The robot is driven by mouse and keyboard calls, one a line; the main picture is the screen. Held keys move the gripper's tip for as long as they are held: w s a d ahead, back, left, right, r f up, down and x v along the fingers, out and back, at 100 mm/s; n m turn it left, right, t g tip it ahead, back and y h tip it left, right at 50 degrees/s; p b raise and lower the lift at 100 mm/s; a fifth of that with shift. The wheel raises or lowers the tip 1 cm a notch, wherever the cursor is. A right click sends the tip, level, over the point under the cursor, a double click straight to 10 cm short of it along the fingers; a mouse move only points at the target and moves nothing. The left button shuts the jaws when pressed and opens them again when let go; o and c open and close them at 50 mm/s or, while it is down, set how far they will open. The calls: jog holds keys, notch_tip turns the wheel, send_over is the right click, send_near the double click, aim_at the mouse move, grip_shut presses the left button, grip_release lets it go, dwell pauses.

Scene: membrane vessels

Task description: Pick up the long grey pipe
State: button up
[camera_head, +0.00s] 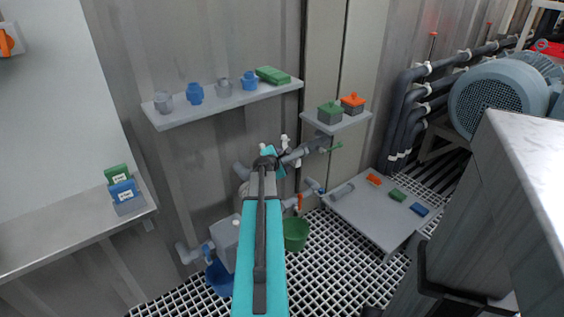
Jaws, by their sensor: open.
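Another grey pipe section (312,147) shows near the wall, just right of my arm's end. My teal arm reaches up the middle of the picture. My gripper (289,152) is at its far end, small and partly hidden by the arm, and open. It appears close to the pipe section at the wall; I cannot tell whether they touch.
The low table (375,225) also bears orange, green and blue blocks. A smaller shelf (337,123) holds two lidded boxes. A green bucket (296,234) and blue bucket (219,278) stand on the grating below.

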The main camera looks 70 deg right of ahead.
aim_at(283, 158)
jog(key=shift+c, duration=0.4)
jog(key=c, duration=1.2)
jog(key=shift+r, duration=0.15)
jog(key=shift+r, duration=0.45)
notch_tip(283, 158, up, 3)
jog(key=shift+s+a+f+p, duration=0.1)
jog(key=shift+p, duration=0.6)
jog(key=s+a+p, duration=0.8)
jog(key=s+a, duration=0.1)
jog(key=s, duration=0.5)
jog(key=shift+s+a+p, duration=0.2)
jog(key=shift+s+p, duration=0.1)
jog(key=shift+s, duration=0.05)
jog(key=shift+s+f, duration=0.1)
jog(key=shift+f, duration=0.1)
